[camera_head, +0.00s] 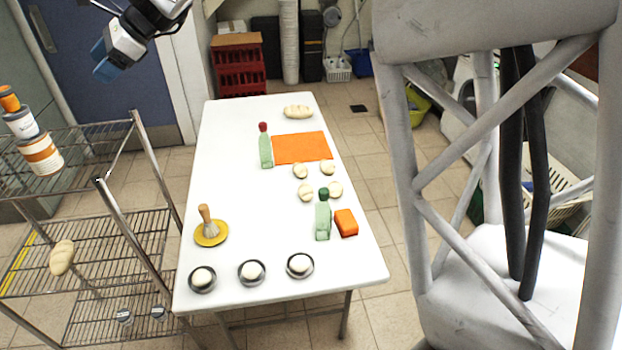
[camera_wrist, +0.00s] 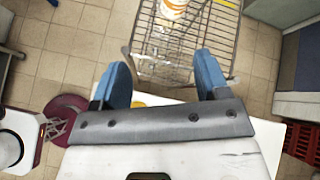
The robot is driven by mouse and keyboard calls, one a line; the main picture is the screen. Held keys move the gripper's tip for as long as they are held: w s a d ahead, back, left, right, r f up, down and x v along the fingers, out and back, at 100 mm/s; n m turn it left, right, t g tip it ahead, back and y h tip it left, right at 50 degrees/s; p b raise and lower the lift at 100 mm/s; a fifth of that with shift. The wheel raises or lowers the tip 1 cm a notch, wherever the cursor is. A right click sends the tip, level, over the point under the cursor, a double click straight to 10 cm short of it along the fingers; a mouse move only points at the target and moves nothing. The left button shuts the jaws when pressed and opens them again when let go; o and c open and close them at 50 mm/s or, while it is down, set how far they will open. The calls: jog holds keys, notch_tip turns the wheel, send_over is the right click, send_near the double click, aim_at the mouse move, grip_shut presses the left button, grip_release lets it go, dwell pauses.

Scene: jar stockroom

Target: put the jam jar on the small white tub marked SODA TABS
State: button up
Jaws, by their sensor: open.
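That tub appears to sit on a larger white tub with an orange band (camera_head: 41,156). My gripper (camera_head: 101,59) is open and empty, up and to the right of the stack, apart from it. In the wrist view my gripper (camera_wrist: 162,60) shows both blue fingers spread with nothing between them.
The stack stands on the upper shelf of a wire rack (camera_head: 80,146). A white table (camera_head: 240,205) right of it carries bottles, bread pieces, small bowls, an orange mat (camera_head: 302,148) and a brush on a yellow dish (camera_head: 211,239). The wrist view shows the rack (camera_wrist: 190,38) beyond the fingers.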

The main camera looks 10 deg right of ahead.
jog(key=s+d+f+n+t+h, duration=0.1)
jog(key=s+d+n+h, duration=0.1)
jog(key=s+d, duration=0.6)
jog(key=s+d+f+n+t+h, duration=0.1)
jog(key=s+d+f+n+h, duration=0.15)
jog(key=d, duration=0.85)
jog(key=s+d+f+n+t+h, duration=0.1)
jog(key=s+d+n, duration=0.1)
jog(key=s+d, duration=0.6)
jog(key=s+d+f+n+h, duration=0.2)
jog(key=s+d+f, duration=0.3)
jog(key=s+d, duration=0.5)
jog(key=s+d+f+n+t+h, duration=0.1)
jog(key=s+d+f+n+h, duration=0.2)
jog(key=s+d, duration=0.6)
notch_tip(320, 180, down, 3)
jog(key=shift+s+d+r+n, duration=0.1)
jog(key=shift+s+d+n, duration=0.35)
jog(key=shift+d, duration=0.7)
jog(key=shift+h, duration=0.25)
jog(key=shift+c, duration=0.6)
jog(key=shift+w, duration=0.2)
